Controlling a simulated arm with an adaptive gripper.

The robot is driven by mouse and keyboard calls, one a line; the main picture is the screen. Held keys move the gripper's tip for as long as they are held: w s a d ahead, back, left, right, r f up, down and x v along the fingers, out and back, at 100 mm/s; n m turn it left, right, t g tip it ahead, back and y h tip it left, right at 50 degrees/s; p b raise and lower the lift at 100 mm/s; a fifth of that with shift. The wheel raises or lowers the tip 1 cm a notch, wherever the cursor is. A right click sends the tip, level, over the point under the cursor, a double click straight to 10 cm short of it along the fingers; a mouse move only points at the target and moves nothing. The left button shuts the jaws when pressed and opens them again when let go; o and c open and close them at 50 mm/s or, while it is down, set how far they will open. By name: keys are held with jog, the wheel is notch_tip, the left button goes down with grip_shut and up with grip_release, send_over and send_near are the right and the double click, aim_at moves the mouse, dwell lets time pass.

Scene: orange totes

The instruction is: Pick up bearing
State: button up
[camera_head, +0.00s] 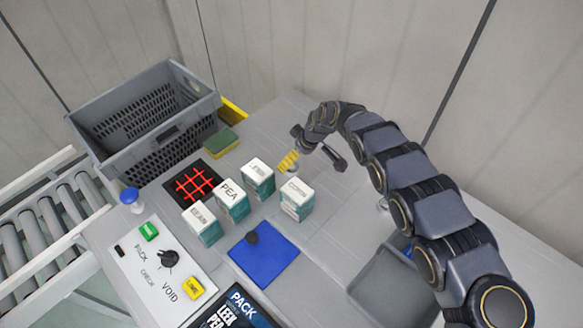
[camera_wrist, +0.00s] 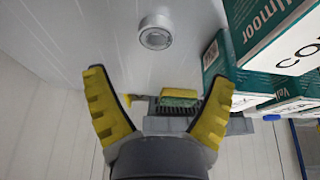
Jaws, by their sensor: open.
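The bearing (camera_wrist: 155,38) is a small silver ring lying on the grey table at the top middle of the wrist view. It lies beyond the line of the fingertips, not between the fingers. My gripper (camera_wrist: 160,77) is open and empty, with its two yellow ribbed fingers spread wide. In the head view, my gripper (camera_head: 289,161) hangs above the table beside the white and teal boxes. A small round grey thing (camera_head: 383,205) shows there beside my arm, partly hidden; I cannot tell whether it is the bearing.
Several white and teal boxes (camera_head: 232,198) stand close to my gripper. A grey crate (camera_head: 150,160) stands at the back left, near a yellow-green sponge (camera_head: 221,143). A blue mat (camera_head: 264,258) lies in front, and a grey tray (camera_head: 372,290) is beneath my arm.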

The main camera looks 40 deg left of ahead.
aim_at(292, 167)
jog(key=shift+w+d+x, duration=0.1)
jog(key=shift+d+x, duration=0.05)
jog(key=shift+x, duration=1)
jog(key=shift+w+d+x, duration=0.1)
jog(key=shift+d+x, duration=0.05)
jog(key=shift+x, duration=0.95)
jog(key=shift+w+d+x, duration=0.1)
jog(key=shift+x, duration=1.05)
jog(key=shift+f, duration=0.1)
jog(key=c, duration=1.2)
